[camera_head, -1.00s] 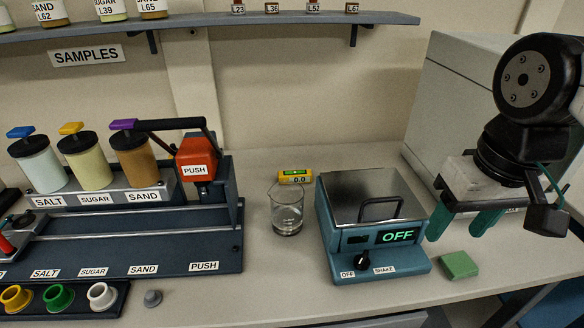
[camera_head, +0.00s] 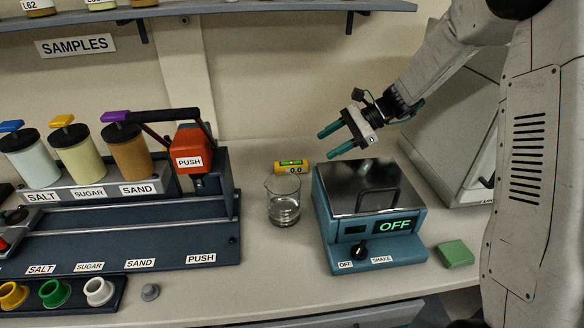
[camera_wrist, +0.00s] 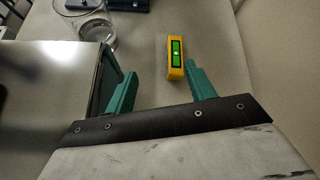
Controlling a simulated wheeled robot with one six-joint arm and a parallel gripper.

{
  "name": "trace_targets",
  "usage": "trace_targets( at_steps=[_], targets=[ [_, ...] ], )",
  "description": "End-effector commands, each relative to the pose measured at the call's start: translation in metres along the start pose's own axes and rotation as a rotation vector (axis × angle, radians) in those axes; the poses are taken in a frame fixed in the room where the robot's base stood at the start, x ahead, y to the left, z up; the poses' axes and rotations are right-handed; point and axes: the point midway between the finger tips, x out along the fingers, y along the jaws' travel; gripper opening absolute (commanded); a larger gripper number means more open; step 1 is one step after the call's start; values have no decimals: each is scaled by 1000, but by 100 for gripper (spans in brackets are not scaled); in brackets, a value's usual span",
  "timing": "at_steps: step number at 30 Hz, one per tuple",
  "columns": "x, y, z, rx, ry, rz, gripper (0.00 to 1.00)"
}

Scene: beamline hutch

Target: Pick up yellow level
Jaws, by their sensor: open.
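The yellow level (camera_head: 291,167) is a small yellow block with a green display, lying on the bench behind the glass beaker. In the wrist view the level (camera_wrist: 175,57) lies just beyond my fingertips, between them but nearer the right finger. My gripper (camera_head: 325,143) is open and empty, to the right of the level and above the bench. Both teal fingers of my gripper (camera_wrist: 160,72) show in the wrist view.
The glass beaker (camera_head: 283,200) stands in front of the level. The shaker (camera_head: 352,262), reading OFF, is to the right of the beaker. The dispenser rack (camera_head: 120,235) with the orange PUSH block (camera_head: 189,142) is on the left. A green block (camera_head: 455,253) lies right of the shaker.

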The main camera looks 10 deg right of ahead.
Motion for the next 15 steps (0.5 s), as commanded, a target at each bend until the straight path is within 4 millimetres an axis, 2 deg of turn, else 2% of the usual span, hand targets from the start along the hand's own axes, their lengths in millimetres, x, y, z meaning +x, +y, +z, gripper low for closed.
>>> trace_targets(
  at_steps=[1,3,6,10,15],
  targets=[
    [21,-5,-13,69,-51,8,55],
    [42,-12,-23,150,-108,10,55],
    [63,-18,-34,232,-165,11,55],
    [77,-22,-41,287,-201,12,55],
    [94,-23,-40,304,-213,15,55]
  ],
)
